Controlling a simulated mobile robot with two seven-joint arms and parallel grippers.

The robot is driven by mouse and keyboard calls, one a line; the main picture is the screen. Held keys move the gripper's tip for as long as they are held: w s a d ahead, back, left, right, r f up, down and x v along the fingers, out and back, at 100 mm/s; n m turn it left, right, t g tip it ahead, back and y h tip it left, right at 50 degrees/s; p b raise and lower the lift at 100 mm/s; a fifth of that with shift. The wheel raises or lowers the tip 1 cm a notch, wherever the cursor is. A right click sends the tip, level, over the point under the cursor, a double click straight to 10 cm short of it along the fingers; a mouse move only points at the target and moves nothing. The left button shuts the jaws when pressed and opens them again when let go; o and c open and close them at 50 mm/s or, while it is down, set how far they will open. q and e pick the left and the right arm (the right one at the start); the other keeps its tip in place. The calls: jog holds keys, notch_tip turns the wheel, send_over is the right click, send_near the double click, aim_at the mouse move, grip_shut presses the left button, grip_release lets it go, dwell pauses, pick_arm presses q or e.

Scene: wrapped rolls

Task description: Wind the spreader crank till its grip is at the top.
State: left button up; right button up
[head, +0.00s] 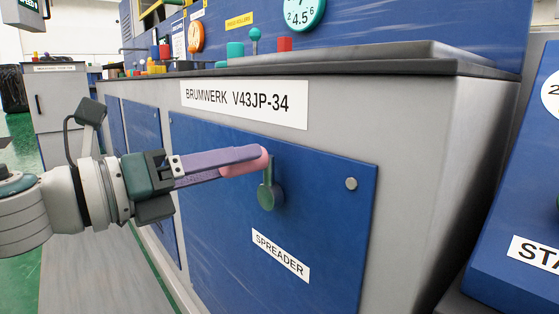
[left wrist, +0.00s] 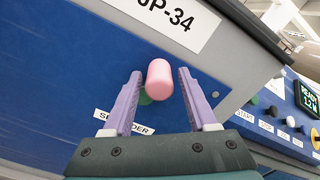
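The spreader crank has a dark green hub and arm (head: 270,196) on a blue panel and a pink grip (head: 246,164). The grip stands out from the panel above the hub. In the left wrist view, the pink grip (left wrist: 160,80) points at the camera, with a bit of green behind it at lower left. My left gripper (head: 258,157) has its purple fingers around the grip. In the left wrist view the fingers (left wrist: 160,74) stand apart on either side, with a gap showing at each side of the grip. My right gripper is not in view.
A white "SPREADER" label (head: 280,255) is below the crank. A round metal knob (head: 351,184) is at the panel's upper right. The dark worktop edge (head: 300,68) overhangs above. Another blue console (head: 525,220) stands at the right.

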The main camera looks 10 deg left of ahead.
pick_arm(q)
jog(key=shift+o, duration=0.5)
jog(key=shift+a, duration=0.1)
jog(key=v, duration=0.9)
jog(key=shift+s+a, duration=0.25)
jog(key=shift+s, duration=0.1)
